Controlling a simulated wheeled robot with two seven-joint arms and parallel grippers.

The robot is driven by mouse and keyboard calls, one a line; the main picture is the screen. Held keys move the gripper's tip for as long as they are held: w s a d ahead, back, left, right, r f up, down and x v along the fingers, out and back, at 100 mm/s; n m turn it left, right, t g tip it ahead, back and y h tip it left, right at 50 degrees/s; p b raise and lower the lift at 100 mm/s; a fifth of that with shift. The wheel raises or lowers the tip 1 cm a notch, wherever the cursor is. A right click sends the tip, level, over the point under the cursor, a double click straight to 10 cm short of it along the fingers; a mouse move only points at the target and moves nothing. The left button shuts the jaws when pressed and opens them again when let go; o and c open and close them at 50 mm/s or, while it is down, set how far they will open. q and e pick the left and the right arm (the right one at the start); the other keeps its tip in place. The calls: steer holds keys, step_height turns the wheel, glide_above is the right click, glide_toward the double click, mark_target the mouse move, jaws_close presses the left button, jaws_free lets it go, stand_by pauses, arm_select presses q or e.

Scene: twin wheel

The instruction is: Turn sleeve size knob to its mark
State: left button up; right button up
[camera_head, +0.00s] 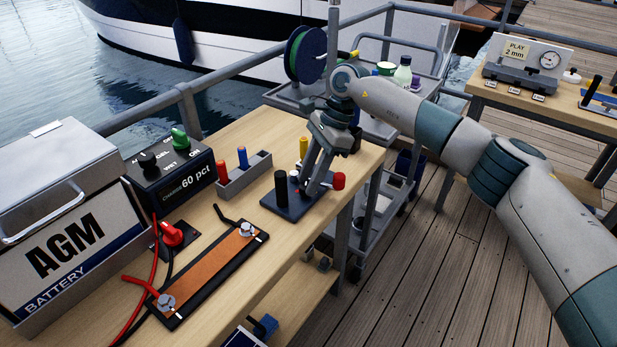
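My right gripper (310,186) points down at a dark plate (281,203) on the wooden bench. Its fingers come down between a black upright cylinder (281,188) on the plate and a red-ended part (339,181) on the right. The fingers hide the middle of the plate, and I cannot tell whether they are open or closed on a knob there. No sleeve size label or mark is readable. My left gripper is not in view.
A holder (245,174) with red, blue and yellow handles stands just behind the plate. A charger box (170,180) with black and green knobs and an AGM battery (70,235) stand left. An orange strip (210,270) lies in front. A grey cart (375,125) stands beyond.

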steer(key=shift+s+a+f, duration=0.1)
steer(key=shift+a+f, duration=0.1)
steer(key=shift+f, duration=0.25)
steer(key=c, duration=0.8)
steer(key=shift+o, duration=0.2)
